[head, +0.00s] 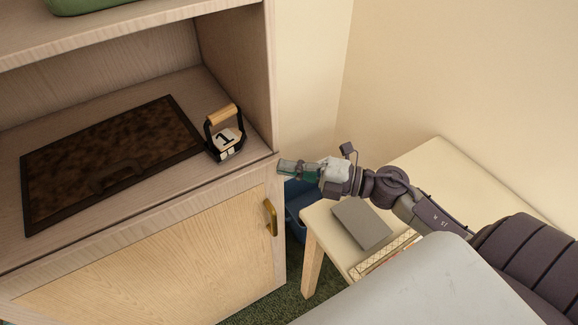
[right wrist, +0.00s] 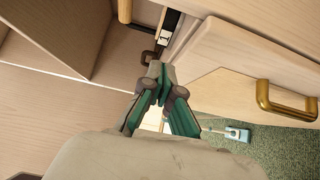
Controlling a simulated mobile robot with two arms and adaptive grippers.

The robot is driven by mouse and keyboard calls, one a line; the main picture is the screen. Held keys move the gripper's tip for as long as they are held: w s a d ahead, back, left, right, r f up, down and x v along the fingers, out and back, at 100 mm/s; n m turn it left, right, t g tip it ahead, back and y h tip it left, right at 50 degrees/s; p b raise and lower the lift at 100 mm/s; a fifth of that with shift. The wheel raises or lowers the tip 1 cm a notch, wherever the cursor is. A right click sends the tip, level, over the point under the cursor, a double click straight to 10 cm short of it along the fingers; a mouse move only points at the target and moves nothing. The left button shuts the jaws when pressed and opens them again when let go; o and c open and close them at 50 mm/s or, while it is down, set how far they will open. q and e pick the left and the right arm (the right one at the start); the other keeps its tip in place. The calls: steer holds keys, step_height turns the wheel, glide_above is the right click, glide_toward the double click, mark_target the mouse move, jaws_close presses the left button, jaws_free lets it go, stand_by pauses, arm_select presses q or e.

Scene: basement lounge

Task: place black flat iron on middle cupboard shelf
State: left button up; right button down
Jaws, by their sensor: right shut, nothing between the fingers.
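A small black-framed object with a wooden top handle and a white face marked "1" (head: 225,143), apparently the flat iron, stands upright on the open middle cupboard shelf (head: 180,178), near its front right corner. In the right wrist view, what seems to be its wooden handle (right wrist: 125,10) shows at the top edge. My right gripper (head: 284,167) is shut and empty, just right of the cupboard's front edge and apart from the object. Its closed green-padded fingers also show in the right wrist view (right wrist: 162,84). My left gripper is not in view.
A dark brown framed panel (head: 110,160) lies on the shelf's left. A door with a brass handle (head: 271,217) is below. A green item (head: 95,4) sits on the shelf above. A pale table (head: 415,165) with a grey book (head: 362,222) stands right, a blue container (head: 295,200) beside it.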

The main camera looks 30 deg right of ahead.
steer(key=c, duration=1.9)
jaws_free()
steer(key=o, duration=0.8)
steer(key=shift+c, duration=0.2)
steer(key=s+a+n+g+h+p, duration=0.15)
steer(key=a+n+g+h, duration=0.35)
steer(key=a+n+g, duration=1.7)
steer(key=w+a+n+t+h, duration=0.1)
steer(key=a+n+t+h, duration=0.1)
steer(key=w+a+r+n+t+h, duration=0.1)
steer(key=a+n+t+h, duration=0.1)
steer(key=n+t, duration=0.1)
steer(key=w+a+n+t+h, duration=0.2)
steer(key=n+t, duration=0.1)
steer(key=shift+a+r+h, duration=0.15)
steer(key=shift+a+h, duration=0.05)
steer(key=shift+h, duration=0.1)
steer(key=w+d+r+t+h, duration=0.1)
steer(key=r+h, duration=0.1)
steer(key=w+d+r+n+t+h, duration=0.1)
steer(key=w+d+r, duration=0.1)
steer(key=w+d+r+n+t+h, duration=0.1)
steer(key=w+r+h, duration=0.1)
steer(key=shift+d+h+p, duration=0.15)
steer(key=shift+h+p, duration=0.15)
steer(key=shift+p, duration=0.05)
steer(key=shift+w+d, duration=0.1)
steer(key=shift+d, duration=0.05)
